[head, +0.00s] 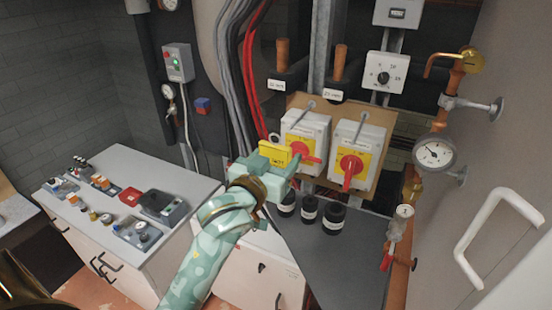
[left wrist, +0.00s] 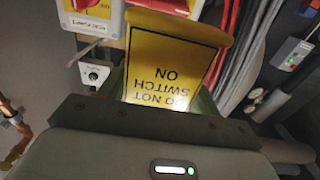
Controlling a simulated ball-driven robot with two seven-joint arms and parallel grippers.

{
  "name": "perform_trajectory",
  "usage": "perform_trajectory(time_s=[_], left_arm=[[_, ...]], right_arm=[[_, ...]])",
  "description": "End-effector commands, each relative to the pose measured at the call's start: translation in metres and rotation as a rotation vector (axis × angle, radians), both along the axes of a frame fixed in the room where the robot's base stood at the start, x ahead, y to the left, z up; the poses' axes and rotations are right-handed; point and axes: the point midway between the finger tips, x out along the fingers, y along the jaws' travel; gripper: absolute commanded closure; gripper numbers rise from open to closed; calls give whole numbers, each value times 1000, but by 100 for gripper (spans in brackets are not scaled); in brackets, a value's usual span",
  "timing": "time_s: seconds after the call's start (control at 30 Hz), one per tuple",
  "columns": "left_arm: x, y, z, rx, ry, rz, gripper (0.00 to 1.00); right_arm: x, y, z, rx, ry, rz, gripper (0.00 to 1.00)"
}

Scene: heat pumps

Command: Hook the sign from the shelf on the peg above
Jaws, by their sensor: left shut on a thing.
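The yellow sign (head: 273,156) is in my left gripper (head: 268,168), in front of the left switch box (head: 304,132). In the left wrist view the sign (left wrist: 175,62) reads "DO NOT SWITCH ON", upside down, and its lower part sits between the jaws. My left gripper is shut on it. A short metal peg (head: 311,105) sticks out above the left switch box, and another peg (head: 364,117) above the right switch box (head: 358,145). The sign is apart from both pegs, lower and to the left of the left one. My right gripper is not seen.
Each switch box has a red rotary handle (head: 350,166) on yellow. Dark cylinders (head: 333,216) stand on the grey shelf (head: 352,255) below. Red and grey cables (head: 246,75) run left of the boxes. A gauge (head: 434,153) and copper pipes are at the right.

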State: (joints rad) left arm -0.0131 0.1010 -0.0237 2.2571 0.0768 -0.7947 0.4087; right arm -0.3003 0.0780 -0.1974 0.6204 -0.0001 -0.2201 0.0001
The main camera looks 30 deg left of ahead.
Motion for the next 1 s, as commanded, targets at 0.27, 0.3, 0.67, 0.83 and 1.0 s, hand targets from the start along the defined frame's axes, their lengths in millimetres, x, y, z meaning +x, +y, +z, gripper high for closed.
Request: perform_trajectory(time_s=[0.27,0.3,0.67,0.83,1.0], left_arm=[[20,1,-1,0,-2,0,60],[23,1,-2,0,-1,0,60],[49,3,-4,0,0,-1,60],[61,3,-5,1,-1,-1,60],[73,4,-6,1,-1,-1,60]], right_arm=[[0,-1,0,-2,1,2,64],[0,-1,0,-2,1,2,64],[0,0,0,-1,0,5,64],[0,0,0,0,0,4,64],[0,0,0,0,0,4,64]])
